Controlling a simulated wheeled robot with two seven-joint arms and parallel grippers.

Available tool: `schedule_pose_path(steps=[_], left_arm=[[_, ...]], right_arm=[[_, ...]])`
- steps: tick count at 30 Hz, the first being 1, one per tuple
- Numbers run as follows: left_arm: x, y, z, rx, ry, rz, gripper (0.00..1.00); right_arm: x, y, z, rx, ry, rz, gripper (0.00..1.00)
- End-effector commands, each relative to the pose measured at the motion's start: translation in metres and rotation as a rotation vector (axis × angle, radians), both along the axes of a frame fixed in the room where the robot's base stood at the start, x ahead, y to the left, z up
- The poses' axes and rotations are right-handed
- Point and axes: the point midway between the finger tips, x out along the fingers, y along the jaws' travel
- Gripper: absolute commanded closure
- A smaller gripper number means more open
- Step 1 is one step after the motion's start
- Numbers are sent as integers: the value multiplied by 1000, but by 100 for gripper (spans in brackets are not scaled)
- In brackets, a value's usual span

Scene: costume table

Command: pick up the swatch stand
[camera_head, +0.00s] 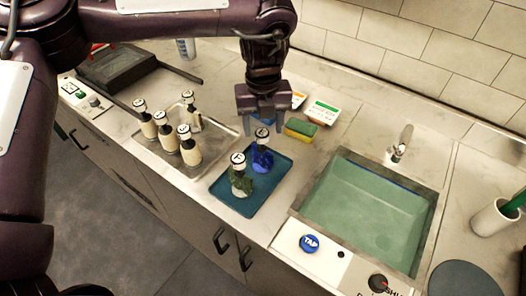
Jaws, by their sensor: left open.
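My right gripper is not in view.
Several cream bottles (190,150) stand on a metal tray (149,143) to the left. A green and yellow sponge (301,129) and small boxes (322,112) lie beside the gripper. A water-filled sink (365,210) is at right, with a blue tap button (310,243) in front.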

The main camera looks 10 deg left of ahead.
Motion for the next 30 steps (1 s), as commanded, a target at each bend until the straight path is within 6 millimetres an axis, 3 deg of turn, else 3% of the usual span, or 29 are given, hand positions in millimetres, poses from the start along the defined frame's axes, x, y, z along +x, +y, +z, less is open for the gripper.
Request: schedule_pose_path(steps=[3, 7, 12, 19, 30], left_arm=[[-2, 2, -12, 2, 3, -1, 44], [-2, 3, -33, 1, 4, -1, 44], [-2, 2, -49, 0, 1, -1, 44], [-1, 2, -51, -1, 0, -1, 45], [-1, 2, -51, -1, -1, 0, 94]], right_arm=[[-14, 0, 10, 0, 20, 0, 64], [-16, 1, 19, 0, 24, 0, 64], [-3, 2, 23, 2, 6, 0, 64], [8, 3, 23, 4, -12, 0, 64], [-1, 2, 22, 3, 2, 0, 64]])
